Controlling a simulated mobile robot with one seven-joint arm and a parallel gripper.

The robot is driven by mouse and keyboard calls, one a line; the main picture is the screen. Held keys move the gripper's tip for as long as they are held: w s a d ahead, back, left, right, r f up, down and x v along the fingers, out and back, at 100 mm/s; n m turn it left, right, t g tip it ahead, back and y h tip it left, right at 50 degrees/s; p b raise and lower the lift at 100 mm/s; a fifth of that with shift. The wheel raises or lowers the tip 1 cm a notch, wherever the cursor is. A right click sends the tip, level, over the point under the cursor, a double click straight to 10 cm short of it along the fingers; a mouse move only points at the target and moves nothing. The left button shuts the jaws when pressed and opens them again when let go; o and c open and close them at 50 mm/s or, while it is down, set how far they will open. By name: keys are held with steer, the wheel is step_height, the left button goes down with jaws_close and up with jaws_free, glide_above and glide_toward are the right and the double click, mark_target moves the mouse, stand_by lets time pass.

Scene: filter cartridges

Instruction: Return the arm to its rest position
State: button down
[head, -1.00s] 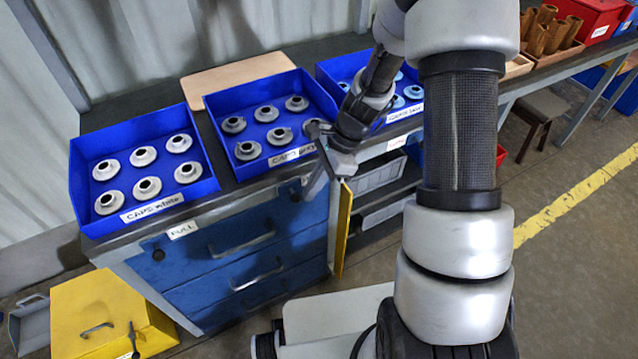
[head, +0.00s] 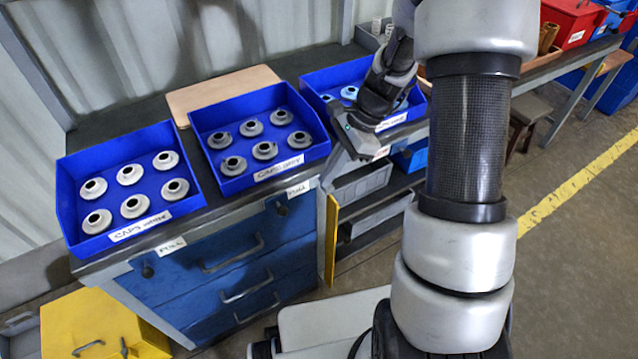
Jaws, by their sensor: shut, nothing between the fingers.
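My arm fills the right middle of the head view, its large silver and black links in front of the bench. My gripper (head: 352,136) is at the end of the dark wrist, at the front edge of the right-hand blue tray of caps (head: 318,79). It looks shut and empty, though its fingertips are small and dark in the picture. The wrist and gripper hide part of that tray and of its label.
A blue tray of whitish caps (head: 68,190) and a middle tray of grey caps (head: 205,118) stand on the bench above blue drawers (head: 215,287). A wooden board (head: 225,88) lies behind. A yellow box (head: 85,325) is on the floor. Open floor lies right.

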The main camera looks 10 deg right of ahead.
steer(key=shift+d+r, duration=0.25)
steer(key=shift+r, duration=0.2)
steer(key=s+r+n+t+h, duration=0.3)
steer(key=s+r+n, duration=0.55)
steer(key=r, duration=0.25)
steer(key=s+r+n+t+h, duration=0.2)
steer(key=s+r+n+t, duration=0.1)
steer(key=s+r+n, duration=0.75)
step_height(320, 180, up, 19)
steer(key=w+m+p, duration=0.1)
steer(key=m+p, duration=0.1)
steer(key=p, duration=1.5)
steer(key=shift+w+a, duration=0.15)
steer(key=shift+w, duration=0.05)
steer(key=shift+f, duration=0.1)
